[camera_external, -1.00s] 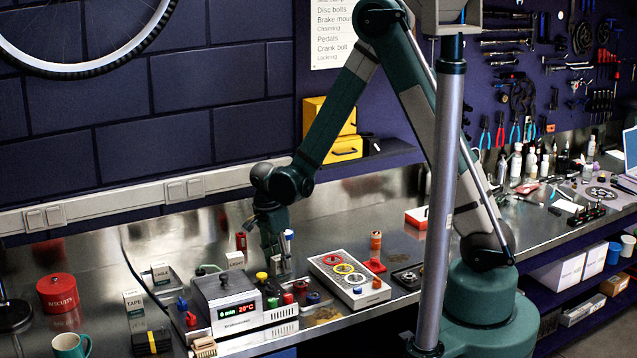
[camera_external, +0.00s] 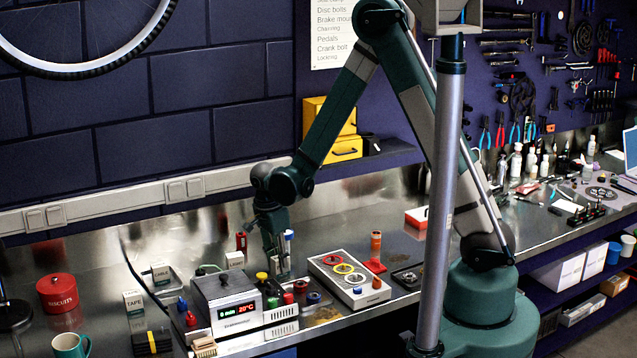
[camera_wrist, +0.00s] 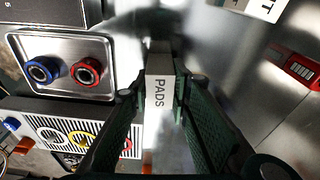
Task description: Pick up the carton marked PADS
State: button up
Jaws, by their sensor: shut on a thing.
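The carton marked PADS (camera_wrist: 159,92) is a slim pale box with dark lettering. In the wrist view it stands between the two fingers of my gripper (camera_wrist: 160,100), which are closed against its sides. In the external view my gripper (camera_external: 277,262) points down behind the grey heater box, and the carton (camera_external: 283,265) is partly hidden by the fingers. I cannot tell whether its bottom touches the bench.
The heater box with a lit display (camera_external: 238,308) stands close in front. A tray with coloured rings (camera_external: 348,279) is to the right. Another carton (camera_external: 235,260) is just left of my gripper.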

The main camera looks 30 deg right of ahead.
jog(key=shift+r, duration=0.1)
jog(key=shift+r+b, duration=0.3)
jog(key=shift+r, duration=4.6)
